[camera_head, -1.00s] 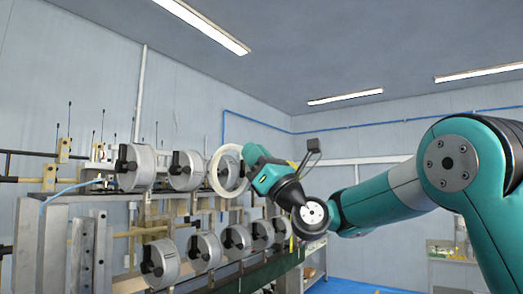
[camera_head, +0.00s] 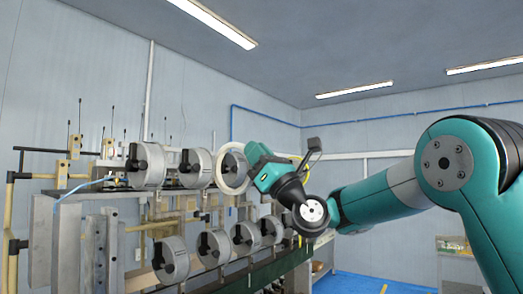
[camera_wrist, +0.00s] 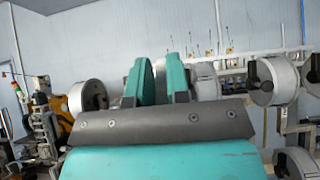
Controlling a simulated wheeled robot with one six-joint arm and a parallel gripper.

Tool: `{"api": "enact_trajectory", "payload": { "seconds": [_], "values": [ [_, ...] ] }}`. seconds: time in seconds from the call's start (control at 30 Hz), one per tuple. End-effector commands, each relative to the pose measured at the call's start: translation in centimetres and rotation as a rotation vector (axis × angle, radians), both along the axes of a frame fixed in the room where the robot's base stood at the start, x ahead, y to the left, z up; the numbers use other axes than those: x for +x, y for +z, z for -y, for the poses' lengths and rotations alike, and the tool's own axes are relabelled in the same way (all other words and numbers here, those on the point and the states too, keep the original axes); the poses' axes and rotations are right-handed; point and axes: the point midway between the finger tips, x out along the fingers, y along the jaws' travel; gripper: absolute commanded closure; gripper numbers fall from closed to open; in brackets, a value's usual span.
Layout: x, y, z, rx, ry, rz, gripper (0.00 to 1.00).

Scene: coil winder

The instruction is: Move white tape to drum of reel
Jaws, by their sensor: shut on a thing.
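The white tape (camera_head: 222,169) is a white ring standing on edge at the right end of the upper row of reels in the head view. My gripper (camera_head: 250,156) is shut on its right side. A grey reel drum (camera_head: 235,172) shows through the ring; I cannot tell whether the ring is around it or in front of it. In the wrist view the two teal fingers of my gripper (camera_wrist: 160,82) point away, with a narrow gap between them. The tape cannot be made out there, and a grey reel (camera_wrist: 207,82) shows just right of the fingers.
Other upper reels (camera_head: 147,165) stand left of the tape, with a lower row of reels (camera_head: 171,260) beneath. Thin upright rods and beige bars of the winder frame rise around them. A shelf (camera_head: 452,246) stands at the right. Blue floor is open between.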

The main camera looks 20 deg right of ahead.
Motion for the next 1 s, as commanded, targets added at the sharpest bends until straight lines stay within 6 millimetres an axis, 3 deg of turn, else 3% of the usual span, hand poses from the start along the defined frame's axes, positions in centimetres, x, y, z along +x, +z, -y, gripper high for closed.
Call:
{"api": "enact_trajectory", "payload": {
  "seconds": [1.0],
  "values": [
    [4.3,0.0,-3.2,-0.001,0.001,0.002,1.00]
  ]
}}
